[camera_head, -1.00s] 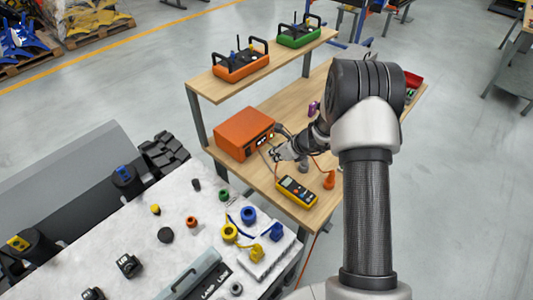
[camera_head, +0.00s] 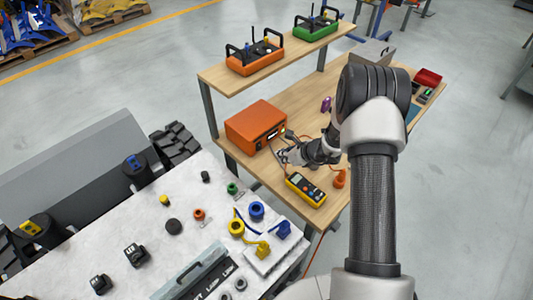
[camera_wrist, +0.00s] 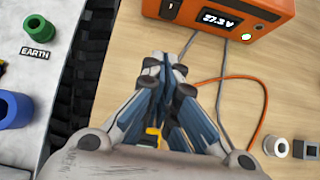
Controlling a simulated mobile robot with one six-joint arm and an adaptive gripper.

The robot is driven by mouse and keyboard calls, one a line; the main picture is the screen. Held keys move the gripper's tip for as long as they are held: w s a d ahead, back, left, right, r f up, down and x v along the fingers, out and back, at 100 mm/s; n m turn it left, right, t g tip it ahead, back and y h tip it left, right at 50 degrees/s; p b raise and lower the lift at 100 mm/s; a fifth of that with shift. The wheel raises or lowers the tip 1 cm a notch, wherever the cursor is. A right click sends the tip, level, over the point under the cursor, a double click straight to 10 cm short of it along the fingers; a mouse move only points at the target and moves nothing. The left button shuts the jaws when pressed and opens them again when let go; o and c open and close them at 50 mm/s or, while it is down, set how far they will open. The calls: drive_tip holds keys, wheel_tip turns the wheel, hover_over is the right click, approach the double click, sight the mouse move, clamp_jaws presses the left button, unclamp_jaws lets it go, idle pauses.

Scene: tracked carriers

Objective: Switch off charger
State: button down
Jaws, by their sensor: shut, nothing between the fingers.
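The charger is an orange box (camera_head: 256,124) on the wooden bench, left of my arm in the head view. In the wrist view the charger's front (camera_wrist: 218,12) shows at the top, with a lit display (camera_wrist: 216,19) that seems to read 27.3 V, a dark rocker switch (camera_wrist: 170,9) at its left and a green light at its right. My gripper (camera_wrist: 167,66) is shut and empty, above the bench just short of the charger's front. It also shows in the head view (camera_head: 281,155). I cannot see it touching the switch.
A yellow multimeter (camera_head: 305,188) and an orange cone-like part (camera_head: 339,178) stand near the bench's front edge. Cables run from the charger across the bench. A white-topped carrier with coloured sockets (camera_head: 256,211) lies at the lower left. An upper shelf (camera_head: 290,62) holds two control boxes.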

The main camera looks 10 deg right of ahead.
sight(259, 147)
drive_tip(key=b+x, duration=0.1)
drive_tip(key=x, duration=0.5)
drive_tip(key=shift+f, duration=0.1)
drive_tip(key=w+a, duration=0.2)
drive_tip(key=w, duration=0.1)
drive_tip(key=shift+f, duration=0.35)
drive_tip(key=shift+w+a, duration=0.25)
drive_tip(key=shift+w, duration=0.15)
drive_tip(key=shift+b, duration=0.3)
drive_tip(key=shift+w+a+f+b, duration=0.1)
drive_tip(key=shift+w+f+b, duration=0.15)
drive_tip(key=shift+b, duration=0.2)
drive_tip(key=shift+r, duration=0.1)
